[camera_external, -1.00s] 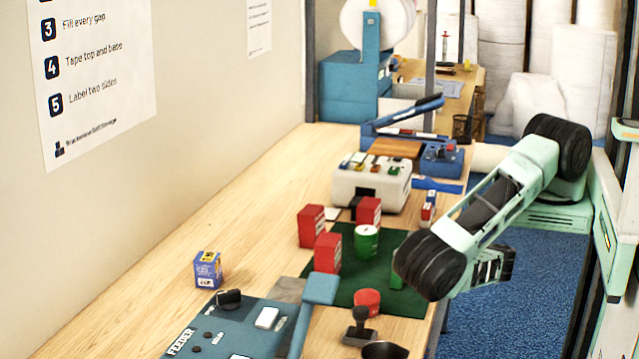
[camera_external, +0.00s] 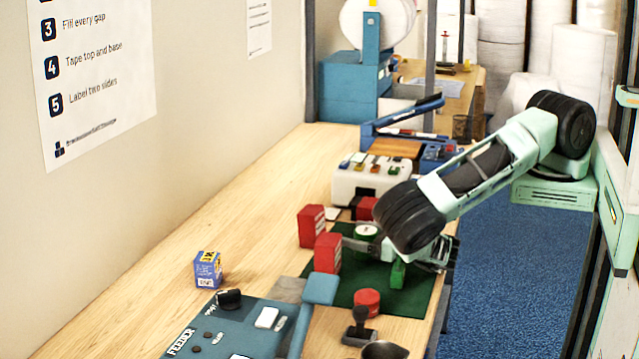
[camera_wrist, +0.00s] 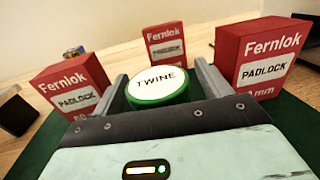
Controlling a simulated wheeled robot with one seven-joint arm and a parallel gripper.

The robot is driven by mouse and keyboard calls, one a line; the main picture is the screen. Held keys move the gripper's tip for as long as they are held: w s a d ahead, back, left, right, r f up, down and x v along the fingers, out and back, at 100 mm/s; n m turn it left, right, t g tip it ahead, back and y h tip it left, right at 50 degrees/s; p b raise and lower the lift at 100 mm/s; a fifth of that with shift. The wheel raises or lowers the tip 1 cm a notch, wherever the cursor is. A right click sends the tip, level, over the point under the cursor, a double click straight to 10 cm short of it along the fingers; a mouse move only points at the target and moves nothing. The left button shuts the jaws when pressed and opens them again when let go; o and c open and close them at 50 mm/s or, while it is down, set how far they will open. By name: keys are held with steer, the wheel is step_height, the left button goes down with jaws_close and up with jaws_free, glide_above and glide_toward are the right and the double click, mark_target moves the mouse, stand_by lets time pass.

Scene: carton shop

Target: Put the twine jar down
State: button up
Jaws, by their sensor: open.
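The twine jar (camera_wrist: 158,84) has a white lid marked TWINE with a green rim. It stands upright on the dark green mat (camera_external: 410,301). In the wrist view my gripper (camera_wrist: 160,75) is open, with one finger on each side of the jar. The jar looks clear of both fingers, though its lower part is hidden by my gripper's body. In the external view the jar (camera_external: 366,231) shows only in part beside my gripper, under my wrist.
Red Fernlok padlock boxes stand close around: one at the left (camera_wrist: 72,86), one behind (camera_wrist: 165,45), one at the right (camera_wrist: 265,60). A red round item (camera_external: 367,300) and a small green block (camera_external: 398,273) are on the mat. Bare wood lies toward the wall.

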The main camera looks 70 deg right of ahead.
steer(key=c, duration=1.2)
